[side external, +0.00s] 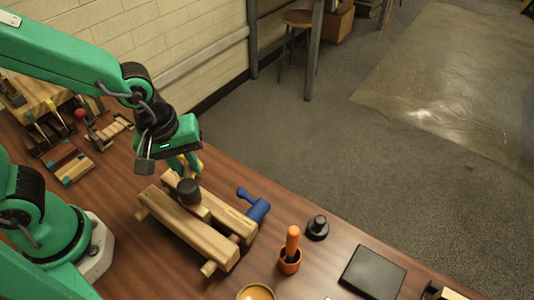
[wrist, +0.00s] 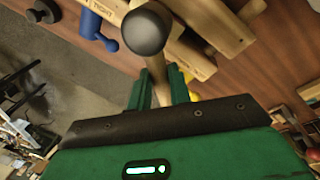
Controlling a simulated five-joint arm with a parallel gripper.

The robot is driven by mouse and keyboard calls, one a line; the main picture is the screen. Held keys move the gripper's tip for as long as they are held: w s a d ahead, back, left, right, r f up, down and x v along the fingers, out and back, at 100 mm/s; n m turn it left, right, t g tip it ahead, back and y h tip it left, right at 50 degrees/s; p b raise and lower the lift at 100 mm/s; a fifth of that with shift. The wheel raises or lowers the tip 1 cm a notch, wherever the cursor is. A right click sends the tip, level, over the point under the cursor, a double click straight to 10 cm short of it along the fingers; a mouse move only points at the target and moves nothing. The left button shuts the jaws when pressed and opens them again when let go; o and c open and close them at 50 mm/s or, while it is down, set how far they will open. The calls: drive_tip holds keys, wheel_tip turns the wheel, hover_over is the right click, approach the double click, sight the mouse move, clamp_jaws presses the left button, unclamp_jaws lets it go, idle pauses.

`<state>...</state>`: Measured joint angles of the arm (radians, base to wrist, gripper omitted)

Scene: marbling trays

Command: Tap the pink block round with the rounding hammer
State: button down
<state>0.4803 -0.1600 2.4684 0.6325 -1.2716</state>
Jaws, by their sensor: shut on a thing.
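My gripper (side external: 184,165) is shut on the wooden handle of a hammer with a dark, rounded head (side external: 188,192). In the wrist view, the handle runs between my green fingers (wrist: 161,88) and the dark head (wrist: 147,30) is beyond them. The head is over a wooden vise-like frame of thick beams (side external: 205,238); I cannot tell whether it touches anything. A blue handled part (side external: 258,209) is at the frame's right end, and shows in the wrist view (wrist: 91,25). I see no pink block; the hammer head and beams may hide it.
An orange-handled tool stands in a cup (side external: 290,262), with a black knobbed piece (side external: 317,228) behind it. A dark flat pad (side external: 372,273) and a bowl (side external: 256,292) are near the front. Tools and wooden blocks (side external: 70,167) crowd the left.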

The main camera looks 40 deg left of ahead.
sight(186, 166)
drive_tip(key=shift+r, duration=0.1)
drive_tip(key=shift+w+v, duration=0.2)
drive_tip(key=shift+v, duration=0.8)
drive_tip(key=shift+w+v, duration=0.15)
drive_tip(key=shift+v, duration=0.8)
drive_tip(key=shift+d, duration=0.1)
drive_tip(key=shift+a+f, duration=0.4)
drive_tip(key=shift+f, duration=0.25)
drive_tip(key=shift+a+f, duration=0.4)
drive_tip(key=shift+f, duration=0.3)
drive_tip(key=shift+a+f, duration=0.4)
drive_tip(key=shift+f, duration=0.25)
drive_tip(key=shift+f, duration=0.5)
drive_tip(key=shift+r, duration=0.25)
drive_tip(key=shift+r, duration=0.35)
drive_tip(key=shift+w+r, duration=0.1)
drive_tip(key=shift+r, duration=0.05)
idle(1.0)
drive_tip(key=shift+w+v, duration=0.2)
drive_tip(key=shift+v, duration=0.75)
drive_tip(key=shift+w+v, duration=0.15)
drive_tip(key=shift+v, duration=0.75)
